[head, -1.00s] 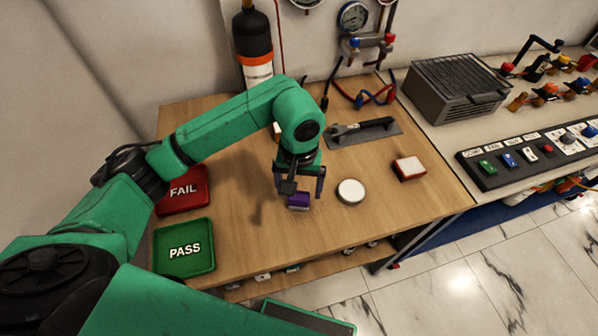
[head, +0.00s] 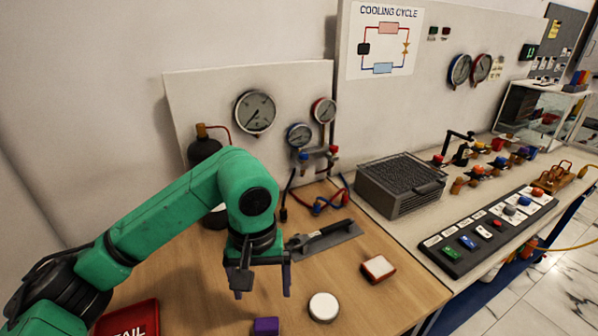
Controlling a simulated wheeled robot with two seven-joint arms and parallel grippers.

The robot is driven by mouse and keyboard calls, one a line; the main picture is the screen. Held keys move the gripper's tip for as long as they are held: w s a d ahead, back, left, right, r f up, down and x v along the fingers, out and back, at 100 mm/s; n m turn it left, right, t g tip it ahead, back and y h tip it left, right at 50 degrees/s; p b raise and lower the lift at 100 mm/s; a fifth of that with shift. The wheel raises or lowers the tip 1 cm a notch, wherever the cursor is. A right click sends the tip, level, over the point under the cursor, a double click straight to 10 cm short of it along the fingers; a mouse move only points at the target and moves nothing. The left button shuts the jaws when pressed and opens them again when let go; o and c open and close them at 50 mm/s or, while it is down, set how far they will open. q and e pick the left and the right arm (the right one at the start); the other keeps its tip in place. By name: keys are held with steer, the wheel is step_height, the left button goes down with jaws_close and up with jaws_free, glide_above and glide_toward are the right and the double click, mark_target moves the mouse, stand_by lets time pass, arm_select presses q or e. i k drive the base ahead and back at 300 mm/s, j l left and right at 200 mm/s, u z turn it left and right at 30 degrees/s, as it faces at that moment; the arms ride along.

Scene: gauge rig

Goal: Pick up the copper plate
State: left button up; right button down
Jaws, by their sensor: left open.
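My left gripper (head: 263,282) is open and empty, its fingers pointing down above the wooden table. A purple block (head: 265,327) lies just below it in the picture, apart from the fingers and partly cut by the bottom edge. A white round disc (head: 323,307) lies to the right of the gripper. A red-sided block with a white top (head: 378,268) lies farther right. I cannot make out a plate on the wooden table that is plainly copper. A copper-coloured piece with tubes (head: 553,180) stands on the right bench, far from the gripper. My right gripper is out of view.
A flat dark plate with a handled tool (head: 323,238) lies behind the gripper. The red FAIL tray (head: 128,318) is at lower left, cut off. A grey finned box (head: 400,185) and a button panel (head: 488,232) stand on the right bench. Gauges hang behind.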

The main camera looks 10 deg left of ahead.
mark_target(379, 268)
steer(key=k+l, duration=0.1)
steer(key=l, duration=1.05)
steer(key=k+l, duration=0.15)
steer(key=l, duration=0.45)
steer(key=k+l, duration=0.1)
steer(key=l, duration=1.05)
steer(key=k, duration=0.05)
